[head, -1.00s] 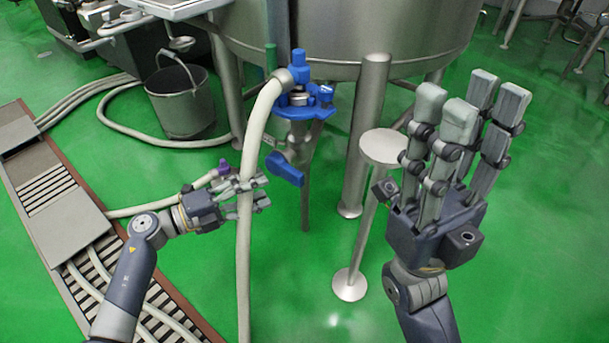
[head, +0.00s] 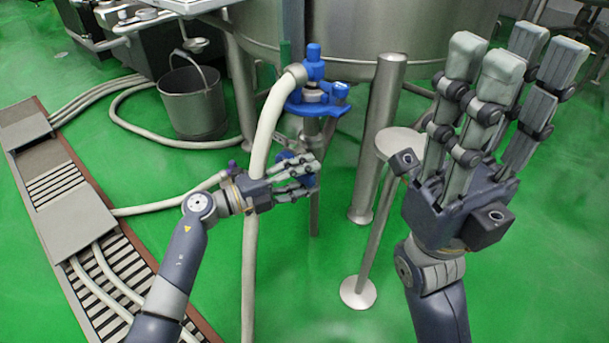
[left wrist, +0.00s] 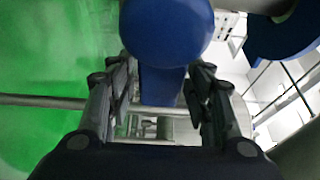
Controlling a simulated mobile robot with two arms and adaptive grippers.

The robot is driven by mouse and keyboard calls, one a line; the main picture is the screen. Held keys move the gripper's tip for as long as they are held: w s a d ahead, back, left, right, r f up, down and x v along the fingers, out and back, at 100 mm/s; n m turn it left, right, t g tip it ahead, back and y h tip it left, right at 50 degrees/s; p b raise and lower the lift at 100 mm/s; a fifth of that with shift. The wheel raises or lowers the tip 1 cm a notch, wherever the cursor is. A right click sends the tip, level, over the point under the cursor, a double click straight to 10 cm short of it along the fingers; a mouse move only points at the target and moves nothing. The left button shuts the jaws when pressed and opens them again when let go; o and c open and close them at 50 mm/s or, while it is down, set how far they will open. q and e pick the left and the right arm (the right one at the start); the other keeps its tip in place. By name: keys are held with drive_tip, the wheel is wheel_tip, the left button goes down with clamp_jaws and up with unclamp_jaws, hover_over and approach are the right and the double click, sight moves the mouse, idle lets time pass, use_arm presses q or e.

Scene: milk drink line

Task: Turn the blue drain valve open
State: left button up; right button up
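The blue drain valve handle (head: 284,156) is on the metal outlet pipe below the tank, mostly hidden behind my left gripper (head: 311,172) in the head view. In the left wrist view the blue handle (left wrist: 166,32) has a rounded end and a narrower stem. It lies between the two finger sides of my left gripper (left wrist: 160,85), with gaps visible beside the stem. The left fingers look open around it; I cannot tell whether any finger touches it. My right gripper (head: 515,62) is open and empty, fingers pointing up, at the right.
A pale hose (head: 264,130) runs from the blue clamp fitting (head: 316,98) down past my left wrist. A steel tank leg (head: 377,140) and a round-topped metal stand (head: 372,215) are right of the valve. A bucket (head: 193,108) stands at the left on the green floor.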

use_arm(q)
clamp_jaws()
